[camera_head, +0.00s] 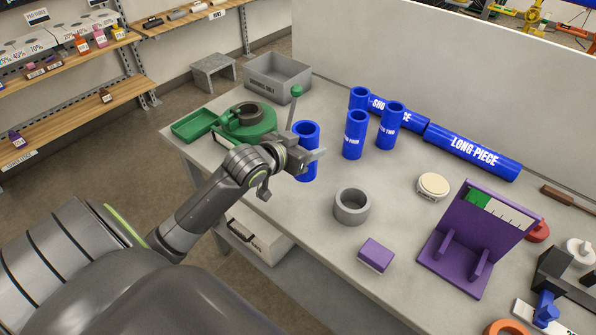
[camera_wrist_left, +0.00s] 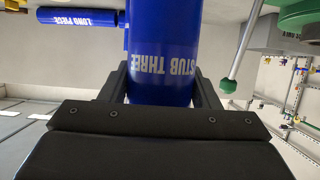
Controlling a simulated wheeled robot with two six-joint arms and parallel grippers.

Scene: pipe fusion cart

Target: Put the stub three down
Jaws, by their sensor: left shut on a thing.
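The stub three is a blue upright tube marked STUB THREE in the left wrist view (camera_wrist_left: 163,50). In the head view the same blue tube (camera_head: 308,137) stands upright at the table's middle left. My left gripper (camera_head: 309,161) is shut on it, with one finger on each side in the left wrist view. Whether its bottom end touches the table is hard to tell. My right gripper is in neither view.
Other blue stubs, including stub four (camera_head: 355,136) and stub two (camera_head: 390,127), stand just right. The long piece (camera_head: 472,151) lies behind. A green machine (camera_head: 243,124) is at left, a grey ring (camera_head: 351,207) in front, and a purple stand (camera_head: 478,238) at right.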

